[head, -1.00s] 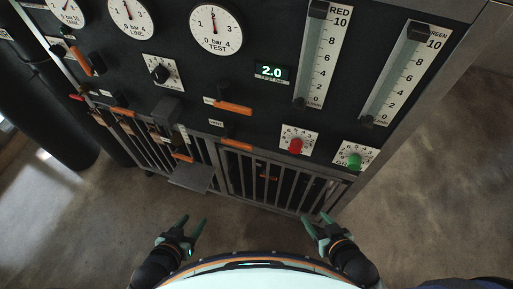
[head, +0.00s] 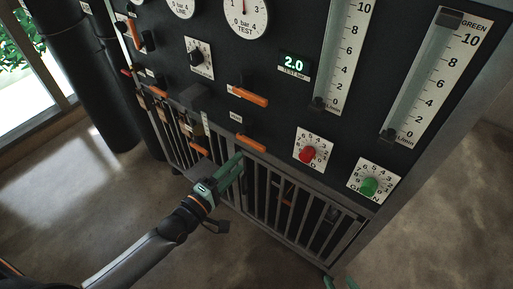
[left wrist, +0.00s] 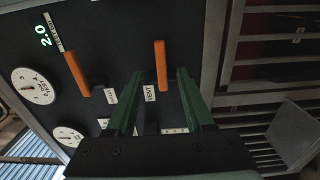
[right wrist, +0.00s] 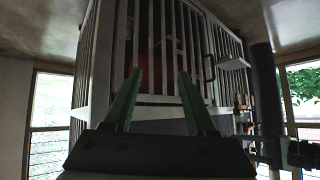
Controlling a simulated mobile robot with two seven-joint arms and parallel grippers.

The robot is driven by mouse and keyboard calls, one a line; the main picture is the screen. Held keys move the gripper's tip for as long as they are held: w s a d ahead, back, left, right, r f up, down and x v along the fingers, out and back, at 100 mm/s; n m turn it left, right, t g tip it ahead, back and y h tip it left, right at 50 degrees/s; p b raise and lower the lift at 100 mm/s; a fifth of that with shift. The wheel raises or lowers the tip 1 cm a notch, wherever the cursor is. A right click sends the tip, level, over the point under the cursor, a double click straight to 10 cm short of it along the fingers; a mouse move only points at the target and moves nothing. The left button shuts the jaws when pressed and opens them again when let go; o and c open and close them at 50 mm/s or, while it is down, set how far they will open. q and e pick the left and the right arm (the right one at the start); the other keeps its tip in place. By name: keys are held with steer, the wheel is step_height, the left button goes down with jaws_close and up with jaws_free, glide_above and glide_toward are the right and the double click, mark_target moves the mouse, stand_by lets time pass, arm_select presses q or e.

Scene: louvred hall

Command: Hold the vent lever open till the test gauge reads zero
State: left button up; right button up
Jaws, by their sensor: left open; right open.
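The vent lever (head: 251,143) is an orange bar low on the black panel; its VENT label (left wrist: 150,94) shows in the left wrist view. My left gripper (head: 238,160) is just below and in front of the lever, open. In the left wrist view the lever (left wrist: 160,66) appears between and beyond the fingertips (left wrist: 160,73); contact cannot be told. The test gauge (head: 243,14) is cut off at the top, needle near 2; the green readout (head: 294,64) shows 2.0. My right gripper (right wrist: 160,73) is open and empty, its tips barely showing at the head view's bottom edge.
Another orange lever (head: 248,96) sits just above the vent lever. A red knob (head: 308,154) and green knob (head: 369,186) are to the right, below two flow tubes. A barred cage (head: 300,205) stands under the panel. The floor in front is clear.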

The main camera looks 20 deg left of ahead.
mark_target(254, 147)
arm_select(q)
steer(key=b+x, duration=0.3)
steer(key=x, duration=0.4)
steer(key=shift+w+f, duration=0.1)
steer(key=shift+f, duration=0.1)
steer(key=shift+r, duration=0.1)
steer(key=shift+x, duration=0.9)
arm_select(e)
steer(key=shift+w+a+f, duration=0.1)
steer(key=shift+f, duration=0.5)
steer(key=shift+w+a+f, duration=0.1)
steer(key=shift+f, duration=0.45)
steer(key=shift+s, duration=0.1)
arm_select(q)
jaws_close()
arm_select(e)
steer(key=shift+w, duration=0.2)
steer(key=shift+r, duration=0.15)
